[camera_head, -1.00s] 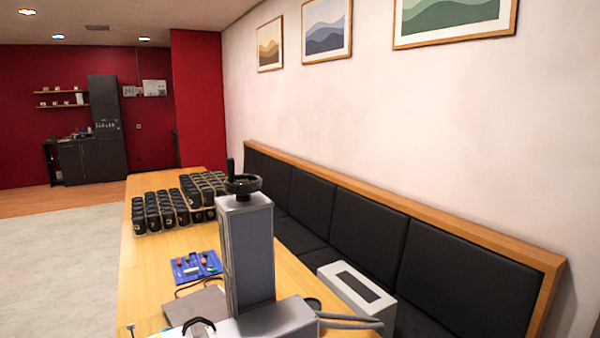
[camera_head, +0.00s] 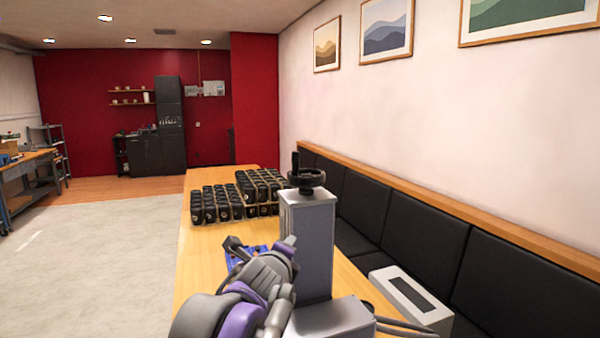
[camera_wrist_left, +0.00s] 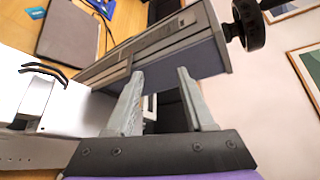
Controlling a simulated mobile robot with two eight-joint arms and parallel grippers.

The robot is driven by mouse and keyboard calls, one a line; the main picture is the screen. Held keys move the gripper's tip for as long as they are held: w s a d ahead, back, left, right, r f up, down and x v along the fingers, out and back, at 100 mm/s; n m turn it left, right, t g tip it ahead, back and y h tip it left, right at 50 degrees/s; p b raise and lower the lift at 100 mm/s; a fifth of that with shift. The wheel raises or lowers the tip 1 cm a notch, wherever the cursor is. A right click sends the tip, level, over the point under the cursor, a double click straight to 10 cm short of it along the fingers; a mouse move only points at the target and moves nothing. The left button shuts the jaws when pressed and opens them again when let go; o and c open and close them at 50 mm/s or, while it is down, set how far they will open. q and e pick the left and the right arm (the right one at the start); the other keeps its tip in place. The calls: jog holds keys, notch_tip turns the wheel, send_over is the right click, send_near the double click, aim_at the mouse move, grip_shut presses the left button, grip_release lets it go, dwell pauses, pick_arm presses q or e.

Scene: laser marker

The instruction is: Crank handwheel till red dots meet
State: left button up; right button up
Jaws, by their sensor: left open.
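The black handwheel (camera_head: 307,179) sits on top of a grey upright column (camera_head: 308,240), with its crank knob standing up at the left. In the left wrist view the handwheel (camera_wrist_left: 248,26) is at the upper right, at the end of the tilted column (camera_wrist_left: 185,68). My left gripper (camera_wrist_left: 158,74) is open and empty, its two fingers spread with the column behind them. The handwheel is off to the right of the fingers, apart from them. In the head view my left arm is low and left of the column. No red dots can be made out. My right gripper is not in view.
Several black cups (camera_head: 225,205) stand in trays on the wooden table (camera_head: 198,265) behind the column. A blue mat (camera_wrist_left: 65,28) and a grey flat pad (camera_wrist_left: 72,42) lie on the table. A white box (camera_head: 412,297) with a dark slot is right of the column, near the black bench.

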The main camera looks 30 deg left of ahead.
aim_at(306, 172)
pick_arm(q)
jog(key=w+a+r+m+t+h, duration=0.1)
jog(key=w+a+r+m+t, duration=0.15)
jog(key=r+m, duration=0.45)
jog(key=w+a+r+m+t, duration=0.1)
jog(key=w+r+m+t, duration=0.15)
jog(key=r+m, duration=0.45)
jog(key=shift+m+g+h, duration=0.4)
jog(key=shift+m, duration=0.1)
jog(key=x, duration=1.1)
jog(key=shift+w+r+p, duration=0.25)
jog(key=shift+p, duration=0.15)
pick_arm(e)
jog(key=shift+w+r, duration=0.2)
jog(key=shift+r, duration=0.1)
pick_arm(q)
grip_shut()
